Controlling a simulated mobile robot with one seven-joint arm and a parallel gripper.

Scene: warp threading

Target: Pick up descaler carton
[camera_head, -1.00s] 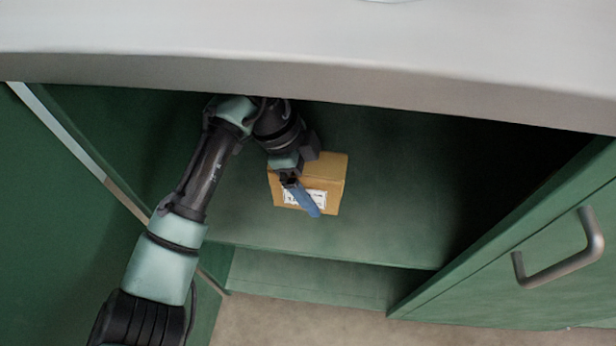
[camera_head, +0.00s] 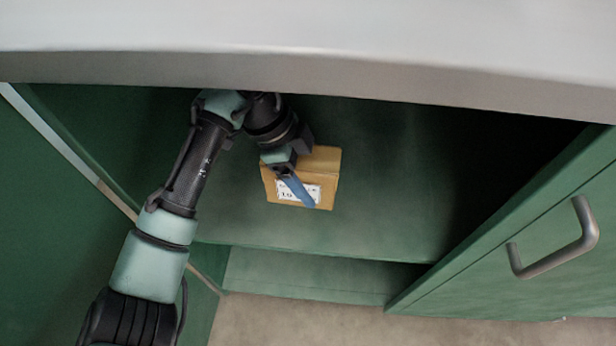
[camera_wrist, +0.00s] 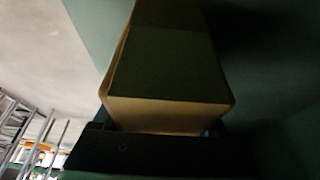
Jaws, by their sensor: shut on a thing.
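The descaler carton (camera_head: 319,178) is a small tan box with a white printed label on its front. It is inside the green cabinet, in the middle left of the head view. My gripper (camera_head: 299,189) is at the carton, with one blue finger lying across its labelled front face. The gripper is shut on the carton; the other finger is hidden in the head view. In the wrist view the carton (camera_wrist: 165,75) fills the middle, close up and dark, just beyond the gripper's dark edge. I cannot tell whether the carton touches the shelf.
The green shelf (camera_head: 385,215) is bare to the right of the carton. A pale countertop (camera_head: 400,45) overhangs the cabinet. An open green door or drawer front with a metal handle (camera_head: 560,250) stands at the right. The cabinet's left wall (camera_head: 75,125) is close to my arm.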

